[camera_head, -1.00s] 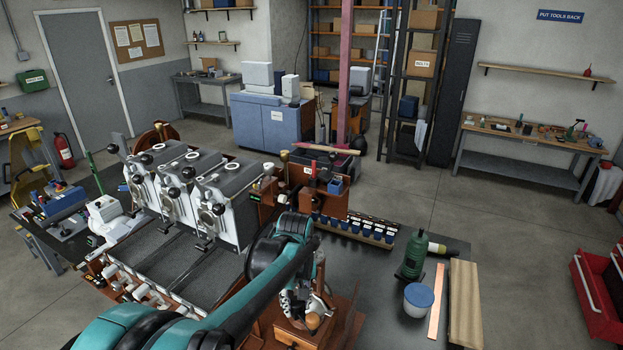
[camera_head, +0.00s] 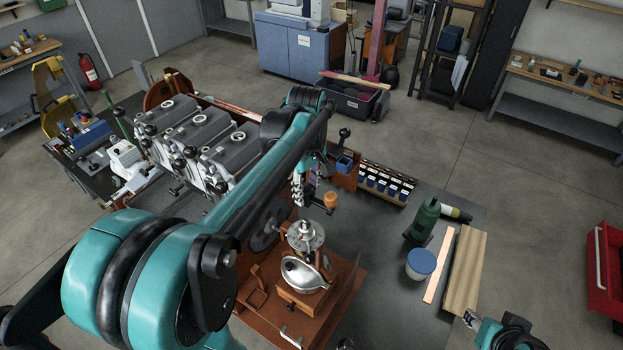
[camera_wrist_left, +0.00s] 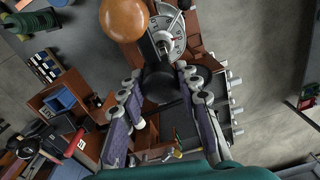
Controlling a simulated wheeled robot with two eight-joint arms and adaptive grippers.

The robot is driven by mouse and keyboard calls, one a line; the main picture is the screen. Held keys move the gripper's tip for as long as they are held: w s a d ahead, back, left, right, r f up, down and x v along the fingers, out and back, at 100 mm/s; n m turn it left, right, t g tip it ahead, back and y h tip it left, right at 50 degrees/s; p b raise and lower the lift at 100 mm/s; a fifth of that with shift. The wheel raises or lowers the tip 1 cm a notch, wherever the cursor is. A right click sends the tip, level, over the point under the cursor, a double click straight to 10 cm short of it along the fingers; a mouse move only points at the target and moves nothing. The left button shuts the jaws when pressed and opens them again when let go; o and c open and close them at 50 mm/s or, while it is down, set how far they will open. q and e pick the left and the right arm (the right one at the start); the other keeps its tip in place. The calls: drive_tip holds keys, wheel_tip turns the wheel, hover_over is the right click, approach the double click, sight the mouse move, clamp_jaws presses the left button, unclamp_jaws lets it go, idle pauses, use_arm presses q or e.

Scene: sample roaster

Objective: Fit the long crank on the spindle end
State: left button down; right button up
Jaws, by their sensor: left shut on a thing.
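The long crank, with an orange wooden knob (camera_head: 330,200), is held by my left gripper (camera_head: 311,196) above the mill. In the left wrist view the knob (camera_wrist_left: 123,18) is at the top, and the crank's dark arm (camera_wrist_left: 150,50) runs down to my left gripper's fingertips (camera_wrist_left: 160,76), shut on it. The crank is apart from the plate in the head view. The spindle end is too small to make out. My right gripper (camera_head: 471,319) is at the lower right.
A silver handle (camera_head: 291,338) lies at the front of the brown board. The sample roaster (camera_head: 205,145) stands behind left.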

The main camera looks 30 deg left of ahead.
use_arm(q)
drive_tip(key=shift+s+r, duration=0.25)
drive_tip(key=shift+s, duration=0.65)
drive_tip(key=shift+w+f, duration=0.55)
drive_tip(key=shift+w, duration=0.2)
drive_tip(key=shift+f+b, duration=0.3)
drive_tip(key=shift+b, duration=0.2)
drive_tip(key=shift+s+f+b, duration=0.35)
drive_tip(key=shift+f+b, duration=0.2)
drive_tip(key=shift+f, duration=0.05)
drive_tip(key=f+b, duration=0.2)
drive_tip(key=f, duration=0.1)
drive_tip(key=shift+w, duration=0.2)
drive_tip(key=shift+f, duration=0.15)
drive_tip(key=shift+s, duration=0.1)
use_arm(e)
drive_tip(key=f, duration=0.4)
drive_tip(key=shift+s+f, duration=0.15)
drive_tip(key=shift+s, duration=0.2)
use_arm(q)
drive_tip(key=shift+s, duration=0.1)
use_arm(e)
drive_tip(key=shift+s, duration=0.1)
